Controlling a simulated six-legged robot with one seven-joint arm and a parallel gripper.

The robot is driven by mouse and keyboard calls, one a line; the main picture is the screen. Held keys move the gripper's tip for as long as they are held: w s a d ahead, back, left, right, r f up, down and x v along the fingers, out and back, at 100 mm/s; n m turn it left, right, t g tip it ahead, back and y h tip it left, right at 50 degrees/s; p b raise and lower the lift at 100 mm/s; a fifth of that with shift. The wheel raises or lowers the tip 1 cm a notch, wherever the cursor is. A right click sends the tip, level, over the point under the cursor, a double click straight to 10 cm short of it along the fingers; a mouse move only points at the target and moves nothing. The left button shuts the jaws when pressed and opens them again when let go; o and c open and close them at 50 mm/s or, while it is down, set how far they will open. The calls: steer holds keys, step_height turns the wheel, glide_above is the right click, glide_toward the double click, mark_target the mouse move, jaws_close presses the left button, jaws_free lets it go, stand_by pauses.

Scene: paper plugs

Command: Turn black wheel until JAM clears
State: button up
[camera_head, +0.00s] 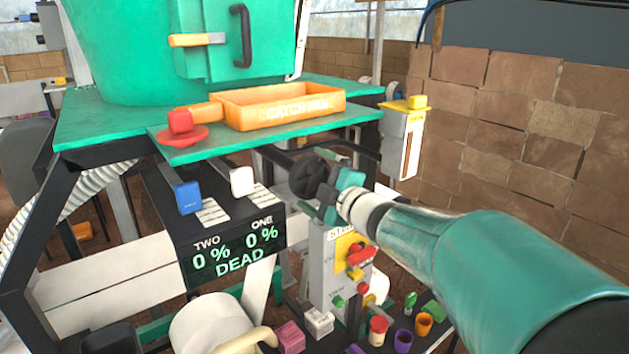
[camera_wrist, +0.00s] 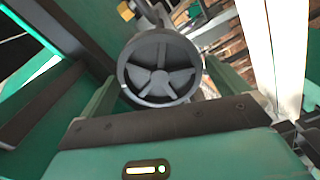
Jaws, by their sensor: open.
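The black wheel (camera_wrist: 158,72) is a dark round handwheel with several spokes, seen face-on in the wrist view between my gripper's fingers. In the head view the wheel (camera_head: 308,178) shows partly, just left of my gripper (camera_head: 330,195). My gripper (camera_wrist: 155,95) is open, with one finger on each side of the wheel in the picture; I cannot tell whether they touch the rim. A black display panel (camera_head: 230,250) below left of the wheel reads "TWO 0 %", "ONE 0 %" and "DEAD". The word JAM is not readable in either view.
An orange tray marked "CATCH PAN" (camera_head: 232,121) sits on the green ledge above, beside a red knob (camera_head: 181,122). Blue (camera_head: 188,196) and white (camera_head: 242,181) levers stand on the panel. A grey control box (camera_head: 340,275) and several coloured plugs are below. A brick wall is at right.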

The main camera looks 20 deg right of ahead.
mark_target(313, 179)
steer(key=shift+v, duration=2)
steer(key=m, duration=0.5)
steer(key=shift+m, duration=0.4)
steer(key=m, duration=0.6)
steer(key=shift+x, duration=2.05)
